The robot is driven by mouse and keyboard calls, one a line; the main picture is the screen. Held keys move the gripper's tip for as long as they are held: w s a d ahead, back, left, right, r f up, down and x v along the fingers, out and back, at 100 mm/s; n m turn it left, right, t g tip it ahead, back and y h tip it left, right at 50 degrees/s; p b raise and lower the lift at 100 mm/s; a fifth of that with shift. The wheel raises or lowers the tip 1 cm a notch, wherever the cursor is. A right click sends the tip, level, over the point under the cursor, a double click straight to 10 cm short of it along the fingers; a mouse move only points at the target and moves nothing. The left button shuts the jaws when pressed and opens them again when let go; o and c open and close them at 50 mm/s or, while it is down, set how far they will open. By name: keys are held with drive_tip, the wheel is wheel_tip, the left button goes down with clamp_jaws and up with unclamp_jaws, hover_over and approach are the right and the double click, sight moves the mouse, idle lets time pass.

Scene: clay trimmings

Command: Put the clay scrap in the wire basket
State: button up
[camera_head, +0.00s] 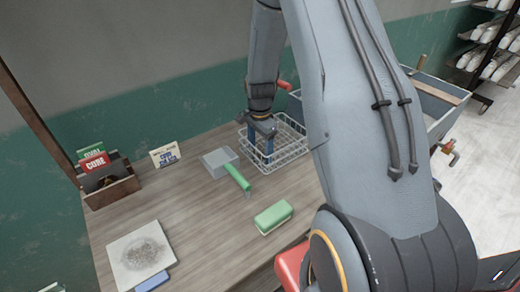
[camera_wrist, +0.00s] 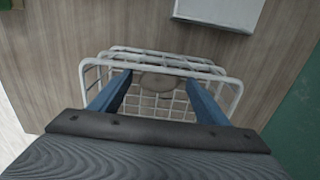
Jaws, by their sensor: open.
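The white wire basket (camera_head: 296,153) stands on the wooden table near the wall; it also shows in the wrist view (camera_wrist: 232,90). My gripper (camera_head: 261,158) is over the basket, its blue fingers pointing down into it. In the wrist view the fingers of my gripper (camera_wrist: 160,84) are apart, with nothing clasped between them. A flat, round grey-brown piece, which looks like the clay scrap (camera_wrist: 160,82), lies on the basket's mesh floor between and beyond the fingers. Neither finger visibly touches it. I cannot make the scrap out in the head view.
A grey container (camera_head: 220,161) and a green-handled tool (camera_head: 237,178) lie left of the basket. A green block (camera_head: 273,217) lies in front. A pale board (camera_head: 140,254), a blue block (camera_head: 152,282), a card (camera_head: 165,154) and a wooden box (camera_head: 112,189) are further left.

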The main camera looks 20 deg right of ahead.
wheel_tip(320, 180, up, 12)
drive_tip(key=b, duration=0.4)
drive_tip(key=s+a+r+n, duration=0.1)
drive_tip(key=s+a+n, duration=0.4)
drive_tip(key=s+n, duration=0.3)
drive_tip(key=s+a+r+n+t, duration=0.1)
drive_tip(key=s+a+n, duration=0.5)
drive_tip(key=s, duration=0.5)
drive_tip(key=shift+a+n, duration=0.2)
drive_tip(key=shift+n, duration=0.7)
drive_tip(key=shift+w+r, duration=0.1)
